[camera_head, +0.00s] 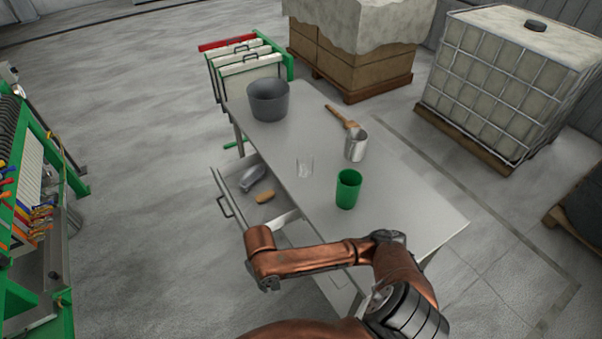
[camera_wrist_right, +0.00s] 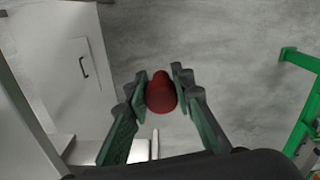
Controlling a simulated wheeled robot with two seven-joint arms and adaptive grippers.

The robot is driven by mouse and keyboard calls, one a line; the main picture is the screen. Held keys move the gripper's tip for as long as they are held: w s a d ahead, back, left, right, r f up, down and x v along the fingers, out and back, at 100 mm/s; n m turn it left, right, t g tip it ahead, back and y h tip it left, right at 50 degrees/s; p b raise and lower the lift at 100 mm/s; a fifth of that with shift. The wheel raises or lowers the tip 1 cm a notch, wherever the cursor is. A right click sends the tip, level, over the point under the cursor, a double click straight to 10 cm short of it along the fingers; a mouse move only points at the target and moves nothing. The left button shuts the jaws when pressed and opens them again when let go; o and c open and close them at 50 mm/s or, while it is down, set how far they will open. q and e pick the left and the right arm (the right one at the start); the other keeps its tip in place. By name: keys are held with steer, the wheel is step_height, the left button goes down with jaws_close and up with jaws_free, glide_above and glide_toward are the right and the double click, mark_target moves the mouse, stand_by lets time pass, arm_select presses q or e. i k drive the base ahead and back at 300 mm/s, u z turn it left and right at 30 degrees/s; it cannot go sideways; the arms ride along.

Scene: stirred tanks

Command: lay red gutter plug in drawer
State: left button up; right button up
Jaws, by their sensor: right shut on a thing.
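The red gutter plug (camera_wrist_right: 160,97) shows in the right wrist view, held between the fingers of my right gripper (camera_wrist_right: 160,75), which is shut on it. Grey floor shows behind the plug. The open drawer (camera_head: 219,186) sticks out from the left side of the grey table in the head view. A grey bottle-like thing (camera_head: 252,177) and a small tan block (camera_head: 265,197) lie in it. My copper-coloured right arm crosses the drawer's near end and hides part of it; the right gripper and plug cannot be made out in the head view. My left gripper is in neither view.
A panel with a black handle (camera_wrist_right: 83,66) shows left in the wrist view.

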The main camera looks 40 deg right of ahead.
mark_target(271, 216)
steer(key=z, duration=0.3)
steer(key=i, duration=1.05)
steer(key=z, duration=0.2)
